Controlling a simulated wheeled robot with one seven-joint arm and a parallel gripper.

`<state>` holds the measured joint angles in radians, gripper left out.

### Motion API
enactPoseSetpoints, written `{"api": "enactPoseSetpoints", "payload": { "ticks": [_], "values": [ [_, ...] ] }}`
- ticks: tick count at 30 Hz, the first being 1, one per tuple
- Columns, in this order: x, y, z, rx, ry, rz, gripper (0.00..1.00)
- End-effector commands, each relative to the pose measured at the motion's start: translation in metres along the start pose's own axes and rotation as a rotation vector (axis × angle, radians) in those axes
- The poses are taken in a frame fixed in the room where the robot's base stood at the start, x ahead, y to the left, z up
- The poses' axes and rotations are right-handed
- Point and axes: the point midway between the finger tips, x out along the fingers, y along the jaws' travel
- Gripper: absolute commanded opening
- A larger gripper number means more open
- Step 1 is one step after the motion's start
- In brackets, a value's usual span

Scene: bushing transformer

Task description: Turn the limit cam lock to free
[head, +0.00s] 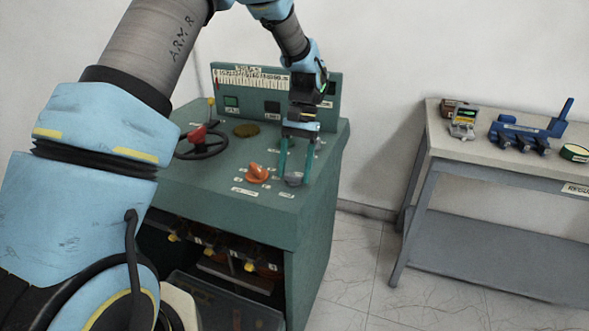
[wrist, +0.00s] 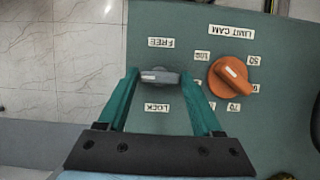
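The limit cam lock is a small grey knob (wrist: 160,77) on the green console top; it also shows in the head view (head: 294,179). In the wrist view its grip lies crosswise, with a pale mark toward its left end. The upside-down FREE label (wrist: 161,42) is above it and the LOCK label (wrist: 157,107) below it. My gripper (wrist: 159,72) is open, its two teal fingers at either end of the knob; it also shows in the head view (head: 294,175). I cannot tell whether the fingertips touch the knob.
The orange limit cam dial (wrist: 229,77) sits close beside my right finger in the wrist view. A red-handled wheel (head: 202,143) and an upright panel (head: 268,92) are farther back on the console. A side table (head: 505,157) with tools stands at right.

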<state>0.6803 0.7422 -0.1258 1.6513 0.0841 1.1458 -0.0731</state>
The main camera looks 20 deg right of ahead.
Motion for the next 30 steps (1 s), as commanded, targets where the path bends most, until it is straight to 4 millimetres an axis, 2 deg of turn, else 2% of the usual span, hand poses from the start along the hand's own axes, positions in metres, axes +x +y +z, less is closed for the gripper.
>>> {"api": "enactPoseSetpoints", "payload": {
  "ticks": [1, 6, 14, 17, 20, 30],
  "values": [
    [0.0, 0.0, 0.0, -0.001, 0.0, 0.0, 0.74],
    [0.0, 0.0, 0.0, -0.001, -0.001, 0.001, 0.93],
    [-0.001, 0.0, 0.0, -0.002, -0.001, 0.001, 0.93],
    [-0.007, 0.0, -0.001, -0.002, 0.002, 0.001, 0.93],
    [-0.02, 0.0, -0.002, -0.002, 0.003, 0.001, 0.93],
    [-0.085, 0.001, -0.002, -0.001, 0.004, 0.001, 0.93]
  ]
}}
